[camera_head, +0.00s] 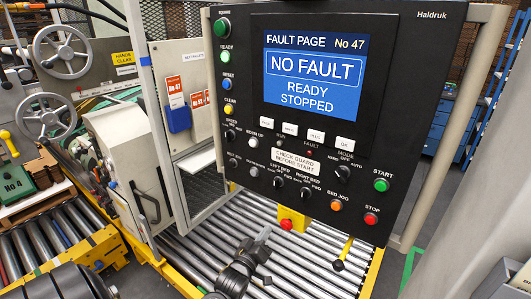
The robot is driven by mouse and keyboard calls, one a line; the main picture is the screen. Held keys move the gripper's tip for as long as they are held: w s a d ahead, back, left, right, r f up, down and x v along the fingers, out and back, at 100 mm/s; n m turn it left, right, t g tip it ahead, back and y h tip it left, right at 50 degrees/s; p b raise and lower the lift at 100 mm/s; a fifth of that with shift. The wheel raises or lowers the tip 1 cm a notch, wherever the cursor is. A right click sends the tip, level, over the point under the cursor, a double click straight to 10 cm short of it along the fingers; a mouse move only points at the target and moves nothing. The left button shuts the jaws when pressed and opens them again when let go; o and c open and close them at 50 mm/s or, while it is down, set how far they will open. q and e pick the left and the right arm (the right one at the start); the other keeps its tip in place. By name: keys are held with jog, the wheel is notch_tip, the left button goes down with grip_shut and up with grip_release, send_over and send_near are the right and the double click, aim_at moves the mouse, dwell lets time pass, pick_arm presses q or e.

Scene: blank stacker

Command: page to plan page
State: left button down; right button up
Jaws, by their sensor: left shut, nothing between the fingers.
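The black control panel (440,60) hangs at the centre and right, facing me. Its blue screen (311,72) reads FAULT PAGE No 47, NO FAULT, READY STOPPED. A row of small white buttons sits under the screen, from the leftmost button (262,124) to the rightmost button (345,143); most of their labels are too small to read surely. My left gripper (264,234) is shut and empty, below the panel's lower edge and over the rollers, apart from the buttons. My right gripper is not in view.
The panel also carries knobs, coloured lamps, a green START button (381,185) and a red STOP button (371,219). A roller bed (315,262) lies underneath. Handwheels (62,52) and a guard post stand left.

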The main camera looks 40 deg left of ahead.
pick_arm(q)
notch_tip(320, 180, up, 19)
jog(key=s+a+n+t+y+p, duration=0.2)
jog(key=n+t, duration=0.1)
jog(key=t, duration=0.1)
jog(key=n+t+y+p, duration=0.1)
jog(key=n+t+p, duration=0.1)
jog(key=t, duration=0.2)
send_near(267, 123)
jog(key=s+a+r, duration=0.1)
jog(key=s+r, duration=0.5)
jog(key=shift+s, duration=0.2)
jog(key=shift+w, duration=0.1)
jog(key=w+b, duration=0.1)
jog(key=w, duration=0.7)
jog(key=shift+w, duration=0.35)
jog(key=shift+w+a, duration=0.1)
jog(key=shift+w, duration=0.35)
